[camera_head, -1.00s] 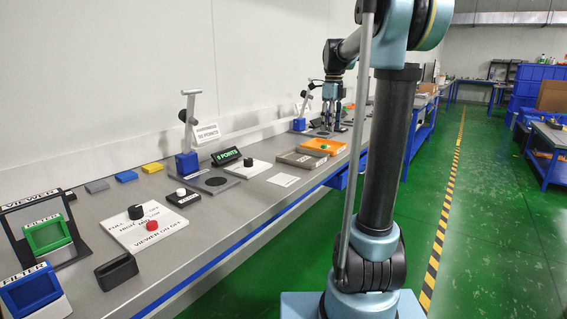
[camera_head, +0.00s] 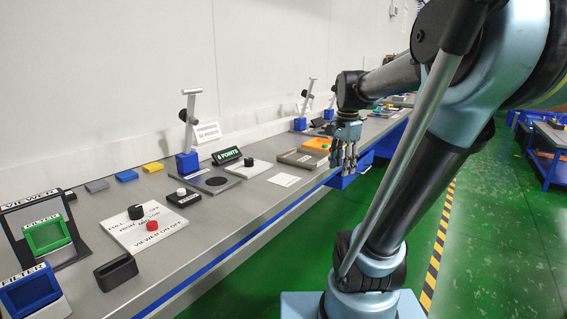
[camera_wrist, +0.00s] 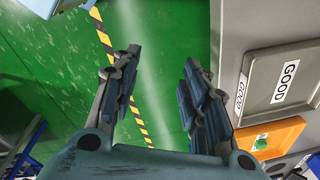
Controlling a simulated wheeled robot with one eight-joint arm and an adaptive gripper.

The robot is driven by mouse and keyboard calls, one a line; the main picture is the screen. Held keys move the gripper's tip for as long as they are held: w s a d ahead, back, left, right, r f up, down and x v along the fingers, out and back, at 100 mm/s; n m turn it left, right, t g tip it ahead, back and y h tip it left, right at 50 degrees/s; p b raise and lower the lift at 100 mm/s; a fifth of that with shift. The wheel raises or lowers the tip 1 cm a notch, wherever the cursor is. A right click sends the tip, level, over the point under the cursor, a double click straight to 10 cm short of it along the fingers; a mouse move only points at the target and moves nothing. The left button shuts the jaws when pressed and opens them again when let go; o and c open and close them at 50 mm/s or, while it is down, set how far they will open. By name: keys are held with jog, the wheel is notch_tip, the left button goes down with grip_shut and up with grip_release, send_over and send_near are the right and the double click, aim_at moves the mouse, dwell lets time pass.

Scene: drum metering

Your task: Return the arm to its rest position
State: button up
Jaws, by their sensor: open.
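My gripper (camera_head: 345,160) hangs pointing down beside the front edge of the long grey bench (camera_head: 240,215) in the head view. In the wrist view my gripper (camera_wrist: 158,95) shows its two fingers spread apart with nothing between them, over the green floor (camera_wrist: 165,45). My arm leans to the right and reaches back toward the bench edge. The grey tray (camera_wrist: 285,80) with a "GOOD" label and the orange tray (camera_wrist: 275,138) with a green piece lie on the bench to the right of the fingers.
The green aisle with a yellow-black floor stripe (camera_head: 440,240) is clear on the right.

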jog(key=s+f+n+t, duration=0.1)
jog(key=s+f+n, duration=1.1)
jog(key=s+f, duration=0.3)
jog(key=shift+f, duration=0.65)
